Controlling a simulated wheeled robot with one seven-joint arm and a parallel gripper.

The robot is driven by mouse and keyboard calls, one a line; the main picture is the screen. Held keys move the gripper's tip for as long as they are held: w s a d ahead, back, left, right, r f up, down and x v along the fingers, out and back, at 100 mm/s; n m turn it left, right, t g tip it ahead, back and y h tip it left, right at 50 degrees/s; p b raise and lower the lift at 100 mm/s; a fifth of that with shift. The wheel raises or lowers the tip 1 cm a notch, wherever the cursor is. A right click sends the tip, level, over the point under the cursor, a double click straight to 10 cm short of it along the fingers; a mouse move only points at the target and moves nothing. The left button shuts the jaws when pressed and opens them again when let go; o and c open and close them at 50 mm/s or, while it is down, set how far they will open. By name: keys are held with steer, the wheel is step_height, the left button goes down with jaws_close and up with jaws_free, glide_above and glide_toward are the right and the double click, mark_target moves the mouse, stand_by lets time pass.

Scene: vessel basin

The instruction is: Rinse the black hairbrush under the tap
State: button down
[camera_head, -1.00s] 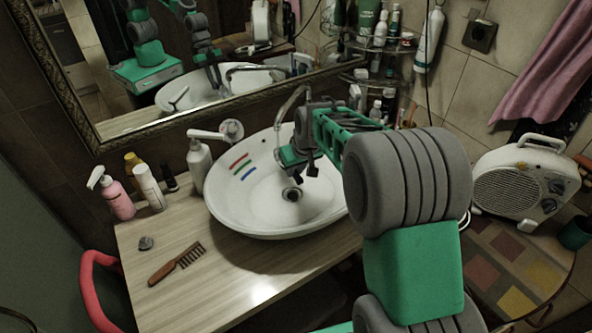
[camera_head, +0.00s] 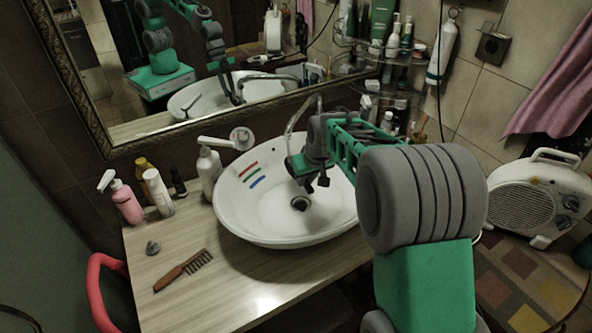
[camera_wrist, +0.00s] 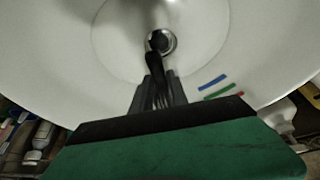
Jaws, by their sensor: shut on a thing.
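My gripper (camera_head: 318,182) is over the white basin (camera_head: 228,222), close to the tap (camera_head: 294,116) and above the drain (camera_head: 300,203). In the wrist view my gripper (camera_wrist: 160,98) is shut on a dark, slim thing, which I take to be the black hairbrush (camera_wrist: 154,66). It points toward the drain (camera_wrist: 161,41) in that view. Most of the brush is hidden or too dark to make out, and its bristles are not clear. The arm covers part of the tap and basin. I cannot tell whether water is running.
A brown comb (camera_head: 183,270) and a small grey stone-like thing (camera_head: 152,248) lie on the wooden counter (camera_head: 222,290). A soap dispenser (camera_head: 208,172), a pink bottle (camera_head: 126,203) and a white bottle (camera_head: 158,192) stand left of the basin. A mirror (camera_head: 215,95) is behind.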

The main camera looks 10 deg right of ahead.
steer(key=shift+a, duration=0.25)
steer(key=s, duration=0.8)
steer(key=shift+b, duration=0.45)
stand_by(1.0)
steer(key=s+r+p, duration=0.2)
steer(key=s+r, duration=0.2)
steer(key=s, duration=0.1)
steer(key=shift+p, duration=0.3)
steer(key=shift+a, duration=0.1)
